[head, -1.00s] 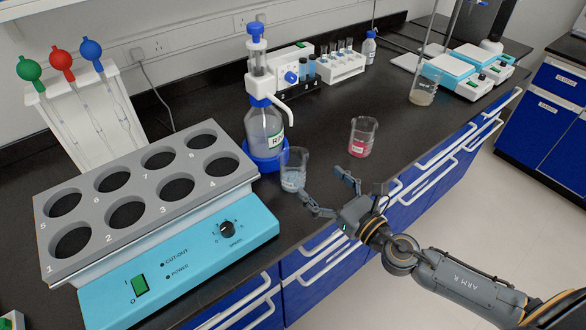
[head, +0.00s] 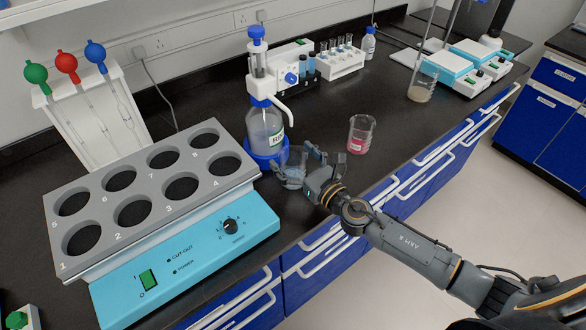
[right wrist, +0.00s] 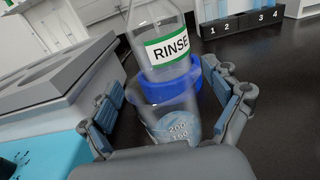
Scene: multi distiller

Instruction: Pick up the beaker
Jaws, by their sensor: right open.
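A clear glass beaker (head: 292,160) with a pale bluish content stands on the black bench in front of the rinse bottle. In the right wrist view the beaker (right wrist: 172,118) shows its graduation marks and stands between my spread fingers. My right gripper (head: 296,172) is open, with one finger on each side of the beaker; in the right wrist view its fingers (right wrist: 165,100) show no clear contact with the glass. The gripper hides part of the beaker's lower side in the head view. My left gripper is not in view.
The rinse bottle (head: 266,128) with a blue base is close behind the beaker. A grey rack on a blue heater (head: 215,240) lies to the left. A beaker with pink liquid (head: 360,136) stands to the right. Another beaker (head: 421,90) is farther back by the blue-and-white devices.

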